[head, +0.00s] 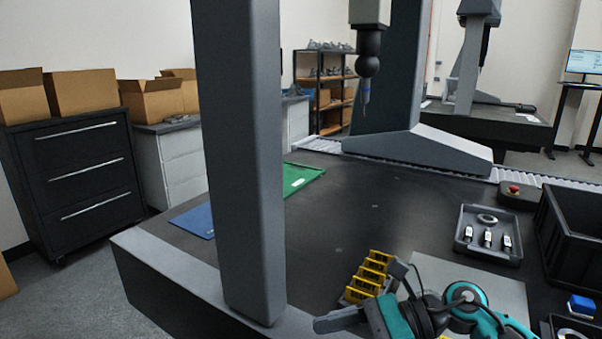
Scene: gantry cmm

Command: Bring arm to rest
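My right arm, teal and black, comes in at the bottom right. Its gripper (366,294) is low in the picture, near the front of the dark table (350,215). Its two dark fingers stand wide apart, and I see nothing held between them. A rack of several yellow blocks (376,262) shows just behind the gripper, partly hidden by it. I cannot tell the gap between them. My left gripper is not in view.
A grey column (238,150) rises at the table's front edge. A grey tray (463,237) with a ring and small parts, a black bin (575,225) and a red stop button (514,189) are to the right. A probe (367,68) hangs at the back. The table's middle is clear.

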